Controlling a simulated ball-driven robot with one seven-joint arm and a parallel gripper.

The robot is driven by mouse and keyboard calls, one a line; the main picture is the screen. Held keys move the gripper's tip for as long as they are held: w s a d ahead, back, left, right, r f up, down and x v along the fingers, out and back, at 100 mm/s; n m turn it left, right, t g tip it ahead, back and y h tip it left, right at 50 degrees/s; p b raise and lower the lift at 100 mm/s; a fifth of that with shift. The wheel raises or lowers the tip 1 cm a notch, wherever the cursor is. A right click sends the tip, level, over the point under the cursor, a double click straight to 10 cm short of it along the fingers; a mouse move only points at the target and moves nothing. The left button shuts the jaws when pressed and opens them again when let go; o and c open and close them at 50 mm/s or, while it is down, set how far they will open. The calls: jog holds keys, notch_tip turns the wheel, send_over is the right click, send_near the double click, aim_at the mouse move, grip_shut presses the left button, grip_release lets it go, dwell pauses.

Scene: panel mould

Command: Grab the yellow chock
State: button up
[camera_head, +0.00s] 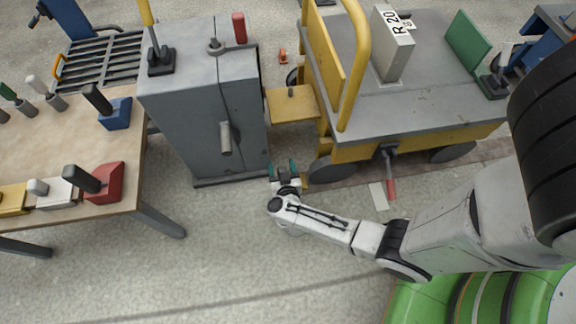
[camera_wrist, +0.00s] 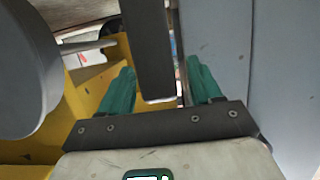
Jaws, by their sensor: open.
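My gripper (camera_head: 284,166) is low in the gap between the grey cabinet and the yellow cart. In the wrist view, its green fingers (camera_wrist: 161,66) are apart, with a dark bar (camera_wrist: 148,45) in front of or between them; I cannot tell whether they touch it. Yellow surfaces (camera_wrist: 105,95) show to the left, and I cannot tell whether they belong to a chock or the cart. A yellow block (camera_head: 292,103) with a dark peg is beyond my gripper, beside the cart. Another yellow block (camera_head: 12,199) sits on the table at the left edge, partly out of view.
The grey cabinet (camera_head: 205,110) stands close left of my gripper, the yellow cart (camera_head: 420,140) to the right. The wooden table (camera_head: 60,150) holds a red block (camera_head: 105,185), a blue block (camera_head: 116,115) and a white block (camera_head: 57,195). Floor in front is clear.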

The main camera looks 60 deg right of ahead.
jog(key=shift+w+d, duration=0.15)
jog(key=shift+d, duration=0.1)
jog(key=shift+f, duration=0.1)
grip_shut()
dwell(0.4)
